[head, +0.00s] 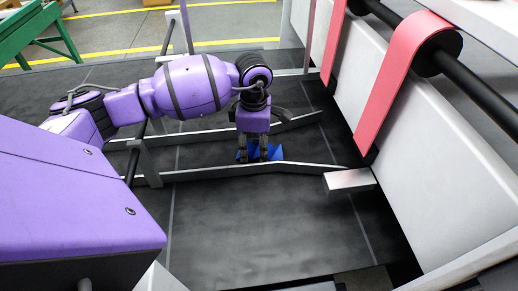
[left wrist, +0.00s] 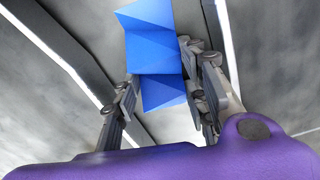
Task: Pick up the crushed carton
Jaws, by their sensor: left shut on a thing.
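The crushed carton is a small blue, creased and folded piece. In the head view the carton (head: 275,153) shows low behind and beside the fingers of my left gripper (head: 254,157), between the two metal rails. In the left wrist view the carton (left wrist: 155,45) sits between the two fingers of the left gripper (left wrist: 160,85), which is shut on it. Part of the carton is hidden by the fingers. I cannot tell whether it touches the dark surface below. My right gripper is not in view.
Metal rails (head: 245,170) run along the dark bed (head: 245,225) on both sides of the carton. A white machine beam (head: 420,165) with red belts (head: 395,85) and black rollers stands to the right. The dark bed in front is clear. A green frame (head: 30,35) stands at the back left.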

